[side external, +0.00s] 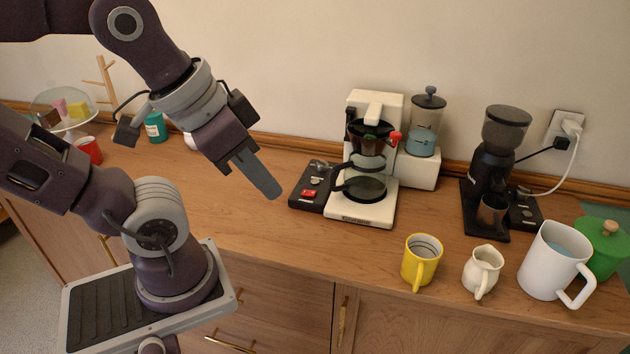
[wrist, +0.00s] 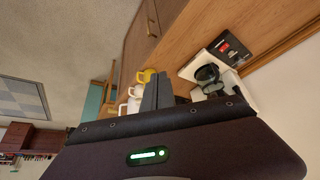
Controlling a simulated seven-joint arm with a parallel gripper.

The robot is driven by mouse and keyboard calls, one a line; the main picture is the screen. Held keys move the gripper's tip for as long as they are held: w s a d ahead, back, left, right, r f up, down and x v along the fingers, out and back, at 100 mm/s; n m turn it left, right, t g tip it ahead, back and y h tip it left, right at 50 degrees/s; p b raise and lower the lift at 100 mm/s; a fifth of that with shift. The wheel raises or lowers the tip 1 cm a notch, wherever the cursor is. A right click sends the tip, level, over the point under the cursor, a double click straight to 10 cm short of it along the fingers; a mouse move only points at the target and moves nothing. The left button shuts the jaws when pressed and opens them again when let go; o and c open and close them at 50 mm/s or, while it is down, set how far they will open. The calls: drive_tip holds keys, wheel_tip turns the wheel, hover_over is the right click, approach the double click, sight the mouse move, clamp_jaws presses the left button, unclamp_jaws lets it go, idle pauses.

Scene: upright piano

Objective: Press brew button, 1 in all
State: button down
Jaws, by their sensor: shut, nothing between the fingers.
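A white coffee maker (side external: 361,210) stands on the wooden counter with a glass carafe (side external: 368,170) on its plate. A black control panel at its left side carries a red button (side external: 309,194) and small knobs. In the wrist view the red button (wrist: 226,47) shows on the dark panel at the upper right. My gripper (side external: 268,190) is shut and empty, pointing down and right, and appears left of and above the panel, apart from it. In the wrist view my gripper's fingers (wrist: 157,92) stick up at the centre. The wording on the button is too small to read.
A yellow mug (side external: 421,261), a cream pitcher (side external: 482,270), a white jug (side external: 552,262) and a green pot (side external: 603,245) stand at the right front. A black grinder (side external: 492,180) stands behind them. The counter (side external: 235,222) left of the panel is clear.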

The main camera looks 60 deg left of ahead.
drive_tip(key=w+a+r+t+y, duration=0.1)
drive_tip(key=w+a+r+y, duration=0.15)
drive_tip(key=w+a, duration=0.45)
drive_tip(key=w+a+r+t+y, duration=0.1)
drive_tip(key=w+a+t+y, duration=0.15)
drive_tip(key=w+a, duration=0.45)
drive_tip(key=m+h, duration=0.7)
drive_tip(key=m, duration=0.4)
hover_over(311, 182)
wheel_tip(311, 182, down, 15)
drive_tip(key=shift+r, duration=0.2)
drive_tip(key=shift+y, duration=0.3)
drive_tip(key=shift+f, duration=4.4)
